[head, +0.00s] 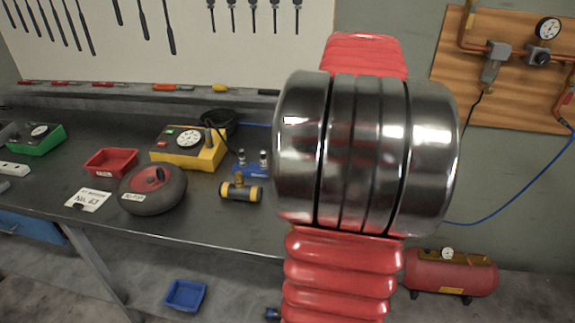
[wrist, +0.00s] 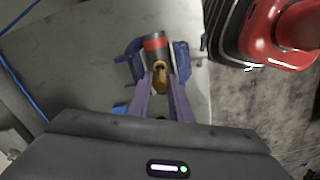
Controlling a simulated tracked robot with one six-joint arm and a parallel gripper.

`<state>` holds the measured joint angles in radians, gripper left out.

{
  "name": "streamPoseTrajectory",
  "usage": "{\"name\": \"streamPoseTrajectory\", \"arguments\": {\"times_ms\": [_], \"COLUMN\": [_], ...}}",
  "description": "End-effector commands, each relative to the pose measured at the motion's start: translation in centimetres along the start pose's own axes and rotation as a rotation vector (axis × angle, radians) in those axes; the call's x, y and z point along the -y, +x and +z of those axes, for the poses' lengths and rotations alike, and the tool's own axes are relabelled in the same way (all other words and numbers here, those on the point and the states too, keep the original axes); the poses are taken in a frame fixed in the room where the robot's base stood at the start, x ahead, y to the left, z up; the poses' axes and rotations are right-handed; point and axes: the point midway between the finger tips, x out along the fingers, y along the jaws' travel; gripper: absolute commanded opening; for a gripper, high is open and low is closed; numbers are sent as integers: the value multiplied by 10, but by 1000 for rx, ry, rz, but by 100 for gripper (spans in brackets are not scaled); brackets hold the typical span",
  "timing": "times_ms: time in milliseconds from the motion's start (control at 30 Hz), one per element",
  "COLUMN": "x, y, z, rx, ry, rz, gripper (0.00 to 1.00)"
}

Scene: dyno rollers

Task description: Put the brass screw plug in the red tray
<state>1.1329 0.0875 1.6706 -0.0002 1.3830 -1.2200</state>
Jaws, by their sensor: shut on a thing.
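My gripper (wrist: 160,78) shows in the wrist view with its two purple fingers closed on the brass screw plug (wrist: 158,70). The plug is at the near end of a dark cylinder with a red band (wrist: 155,44), which sits between the blue jaws of a holder (wrist: 181,60). I cannot tell whether the plug is still threaded into the cylinder. In the head view my arm hides the gripper and the plug. The red tray (head: 111,150) sits on the bench at the left, and its visible inside looks empty.
A yellow gauge box (head: 205,158) and a yellow-ended fitting (head: 227,191) are further right. A blue tray (head: 185,294) lies on the floor.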

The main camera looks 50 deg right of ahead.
Motion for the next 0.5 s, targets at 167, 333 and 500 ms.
{"name": "streamPoseTrajectory", "arguments": {"times_ms": [167,333,500], "x": [4,15,31], "y": [6,15,27], "z": [-21,-60,-104], "rx": [0,1,1], "ry": [-2,1,8], "rz": [-1,-2,-2], "gripper": [0,0,0]}}
